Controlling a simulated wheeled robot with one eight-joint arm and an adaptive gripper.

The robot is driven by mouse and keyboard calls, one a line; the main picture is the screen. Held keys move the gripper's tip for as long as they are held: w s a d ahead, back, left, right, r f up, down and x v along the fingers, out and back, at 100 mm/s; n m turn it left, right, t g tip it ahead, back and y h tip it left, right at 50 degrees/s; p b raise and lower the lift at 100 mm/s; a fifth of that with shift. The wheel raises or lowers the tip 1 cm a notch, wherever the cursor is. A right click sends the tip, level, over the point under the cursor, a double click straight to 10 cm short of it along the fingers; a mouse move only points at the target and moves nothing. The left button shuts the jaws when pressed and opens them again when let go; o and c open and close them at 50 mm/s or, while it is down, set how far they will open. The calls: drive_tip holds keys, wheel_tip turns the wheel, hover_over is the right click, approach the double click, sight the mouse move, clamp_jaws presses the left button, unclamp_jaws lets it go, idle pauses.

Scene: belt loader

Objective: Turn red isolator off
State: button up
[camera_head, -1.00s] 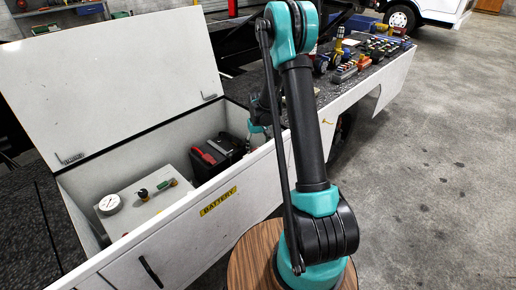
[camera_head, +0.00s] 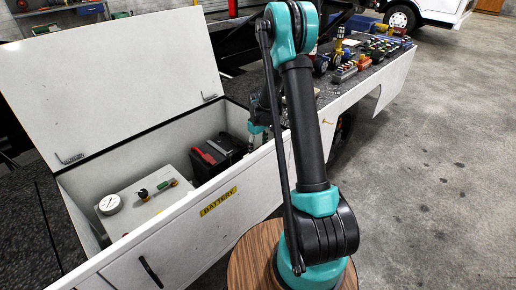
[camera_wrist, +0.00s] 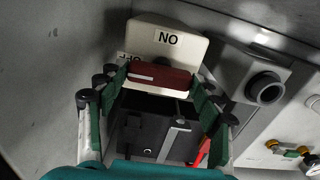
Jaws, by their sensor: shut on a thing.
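The red isolator handle (camera_wrist: 158,76) lies crosswise in the wrist view, in front of a pale plate (camera_wrist: 165,42). The plate reads ON, upside down in this view. An OFF label (camera_wrist: 130,57), also upside down, is partly hidden near the left finger. My gripper (camera_wrist: 160,80) has its green-padded fingers at the two ends of the red handle, and is shut on it. In the head view my gripper (camera_head: 257,128) is at the right end of the open battery box (camera_head: 130,155), mostly hidden by my arm. The isolator cannot be made out there.
A black battery (camera_head: 222,152) with a red part sits in the box, beside a grey panel (camera_head: 150,205) with a round gauge (camera_head: 110,204). The lid (camera_head: 110,75) stands open. A grey housing with a round socket (camera_wrist: 265,88) is close right of my gripper.

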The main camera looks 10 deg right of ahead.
idle(0.3)
drive_tip(key=o, duration=1.1)
drive_tip(key=shift+o, duration=0.2)
wheel_tip(320, 180, up, 12)
drive_tip(key=s+d+m+t, duration=0.1)
drive_tip(key=s+m+t, duration=0.1)
drive_tip(key=s, duration=1.3)
drive_tip(key=s+d+r+m+t, duration=0.1)
drive_tip(key=s+m, duration=0.4)
drive_tip(key=s, duration=1.1)
drive_tip(key=shift+d+t, duration=0.6)
drive_tip(key=shift+d, duration=0.15)
